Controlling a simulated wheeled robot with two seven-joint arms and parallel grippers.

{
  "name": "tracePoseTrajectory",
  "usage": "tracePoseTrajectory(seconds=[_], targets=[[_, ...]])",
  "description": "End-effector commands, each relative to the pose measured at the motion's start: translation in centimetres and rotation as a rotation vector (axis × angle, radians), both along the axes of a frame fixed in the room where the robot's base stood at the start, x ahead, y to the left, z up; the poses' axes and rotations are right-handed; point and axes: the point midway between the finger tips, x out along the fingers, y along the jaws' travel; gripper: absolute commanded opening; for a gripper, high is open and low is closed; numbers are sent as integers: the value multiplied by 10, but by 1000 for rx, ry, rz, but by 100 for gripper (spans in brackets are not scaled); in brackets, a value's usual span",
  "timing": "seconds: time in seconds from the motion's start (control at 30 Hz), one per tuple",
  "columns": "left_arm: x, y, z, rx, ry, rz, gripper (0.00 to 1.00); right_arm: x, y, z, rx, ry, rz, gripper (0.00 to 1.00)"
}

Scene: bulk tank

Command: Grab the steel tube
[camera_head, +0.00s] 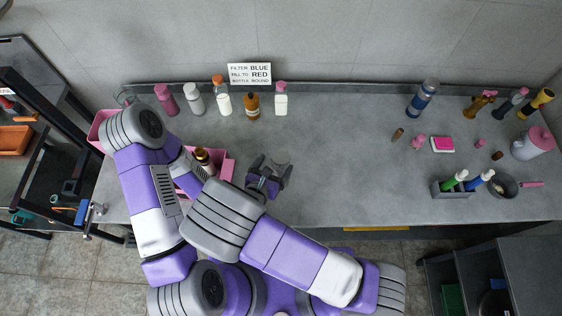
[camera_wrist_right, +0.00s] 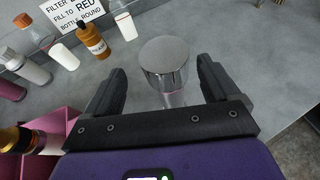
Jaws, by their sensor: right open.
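The steel tube (camera_wrist_right: 165,62) is a shiny upright cylinder in the right wrist view, with a flat grey top and a pinkish tint low on its side. In the head view its grey top (camera_head: 281,161) shows on the counter, partly hidden by the gripper. My right gripper (camera_head: 273,171) is open. In the right wrist view its fingers (camera_wrist_right: 163,90) stand apart on either side of the tube's lower part, with a gap on each side. My left arm is folded at the left; its gripper does not show.
A pink bin (camera_head: 226,170) stands left of my right gripper, with a dark bottle (camera_head: 203,157) in it. Several bottles, including an amber one (camera_head: 252,107), line the back near a sign (camera_head: 249,74).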

Motion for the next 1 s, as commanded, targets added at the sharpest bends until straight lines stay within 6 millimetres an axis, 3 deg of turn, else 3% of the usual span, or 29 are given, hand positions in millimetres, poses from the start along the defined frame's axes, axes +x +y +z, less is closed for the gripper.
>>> tracePoseTrajectory(seconds=[0.5, 0.8, 1.0], targets=[[0, 0, 7, 0, 1, 0, 81, 54, -27, -27, -1, 0, -3, 89], [0, 0, 7, 0, 1, 0, 81, 59, -29, -29, 1, 1, -1, 89], [0, 0, 7, 0, 1, 0, 81, 59, -29, -29, 0, 1, -1, 60]])
